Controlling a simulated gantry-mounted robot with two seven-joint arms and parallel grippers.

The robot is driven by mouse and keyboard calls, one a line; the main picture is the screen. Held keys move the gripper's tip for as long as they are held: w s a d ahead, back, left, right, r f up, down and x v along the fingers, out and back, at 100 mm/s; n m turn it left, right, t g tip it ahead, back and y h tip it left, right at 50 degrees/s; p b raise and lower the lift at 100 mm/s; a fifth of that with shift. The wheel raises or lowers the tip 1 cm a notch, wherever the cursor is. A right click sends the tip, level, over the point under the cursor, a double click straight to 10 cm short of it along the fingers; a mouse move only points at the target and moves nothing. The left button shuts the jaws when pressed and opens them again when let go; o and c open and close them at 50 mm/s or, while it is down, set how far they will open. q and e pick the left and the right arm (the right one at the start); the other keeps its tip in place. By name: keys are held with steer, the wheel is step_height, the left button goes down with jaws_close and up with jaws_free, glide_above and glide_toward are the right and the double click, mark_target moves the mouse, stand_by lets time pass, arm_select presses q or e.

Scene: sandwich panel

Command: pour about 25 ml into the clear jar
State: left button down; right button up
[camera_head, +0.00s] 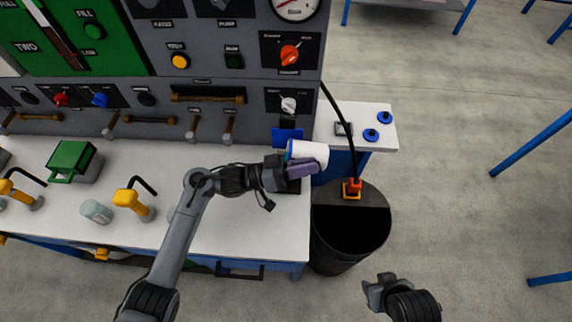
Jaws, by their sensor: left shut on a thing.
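My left gripper (290,170) is shut on a white container (309,153) with a blue edge at its left end. The container lies tilted on its side above the bench's right end, near the panel. A small, pale see-through jar (96,211) stands on the bench at the left, well away from the container. The gripper covers part of the container, and I cannot see any liquid. My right gripper (377,291) is low in the view, right of the black bin, apart from everything; whether its jaws are open is unclear.
Yellow taps (134,202) and a green box (74,160) stand on the white bench (245,225). The grey control panel (200,100) rises behind. A black bin (350,225) stands at the bench's right end. A side table (375,115) holds blue pieces.

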arm_select(q)
steer(key=shift+s+d, duration=0.15)
steer(key=shift+d, duration=0.25)
steer(key=shift+d+f, duration=0.1)
steer(key=shift+d, duration=0.1)
steer(key=shift+a+h+b, duration=0.2)
steer(key=shift+h+b, duration=0.1)
steer(key=shift+b, duration=0.05)
steer(key=shift+r, duration=0.25)
steer(key=shift+d, duration=0.1)
